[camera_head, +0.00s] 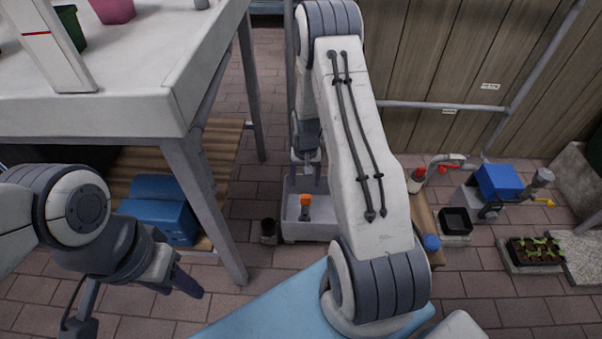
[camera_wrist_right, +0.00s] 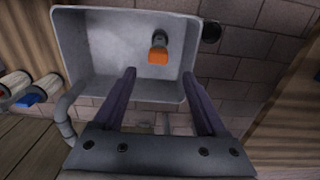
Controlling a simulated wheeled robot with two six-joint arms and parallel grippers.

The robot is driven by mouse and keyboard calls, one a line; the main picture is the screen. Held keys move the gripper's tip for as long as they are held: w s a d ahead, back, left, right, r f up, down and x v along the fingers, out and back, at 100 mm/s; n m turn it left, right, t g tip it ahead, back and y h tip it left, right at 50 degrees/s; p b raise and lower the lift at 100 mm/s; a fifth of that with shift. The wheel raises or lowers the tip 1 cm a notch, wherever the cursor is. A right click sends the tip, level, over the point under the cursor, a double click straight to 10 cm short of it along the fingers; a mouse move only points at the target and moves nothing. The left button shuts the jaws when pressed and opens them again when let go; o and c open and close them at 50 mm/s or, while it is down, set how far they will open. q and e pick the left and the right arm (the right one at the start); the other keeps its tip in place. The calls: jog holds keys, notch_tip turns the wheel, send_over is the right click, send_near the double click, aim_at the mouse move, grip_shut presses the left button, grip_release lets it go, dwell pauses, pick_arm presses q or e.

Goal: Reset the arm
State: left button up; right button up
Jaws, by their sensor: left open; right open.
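My right arm reaches forward in the head view, and its gripper (camera_head: 306,178) points down over a grey basin (camera_head: 318,229) on the floor. In the right wrist view the two dark fingers of the right gripper (camera_wrist_right: 163,92) are apart with nothing between them. An object with an orange end and a dark body (camera_head: 305,206) lies inside the basin. It also shows in the right wrist view (camera_wrist_right: 158,55), beyond the fingertips. My left gripper (camera_head: 180,272) is at the lower left in the head view, open and empty, beside the table leg.
A white table (camera_head: 150,110) with pots stands at the left; a blue box (camera_head: 160,215) sits on its lower wooden shelf. At the right are a blue-topped item (camera_head: 498,182), a black tray (camera_head: 456,221) and a seedling tray (camera_head: 535,251). A blue surface (camera_head: 270,312) lies in front.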

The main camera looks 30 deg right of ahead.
jog(key=s+a+r+n+t, duration=0.1)
jog(key=s+a+r+n, duration=0.15)
jog(key=a+r, duration=0.4)
jog(key=s+a+r+n+t, duration=0.1)
jog(key=s+a+r+n, duration=0.2)
jog(key=r, duration=0.7)
jog(key=s+a+r+n+g+y+p, duration=0.15)
jog(key=s+a+r+n, duration=0.25)
jog(key=s+a+r, duration=0.45)
jog(key=s+a+r+n+g+h+p, duration=0.1)
jog(key=s+a+r+n+p, duration=0.35)
jog(key=s+a, duration=0.6)
notch_tip(320, 180, up, 40)
jog(key=p, duration=3.6)
jog(key=shift+d+f, duration=0.2)
jog(key=shift+f, duration=0.05)
jog(key=shift+t+y, duration=0.25)
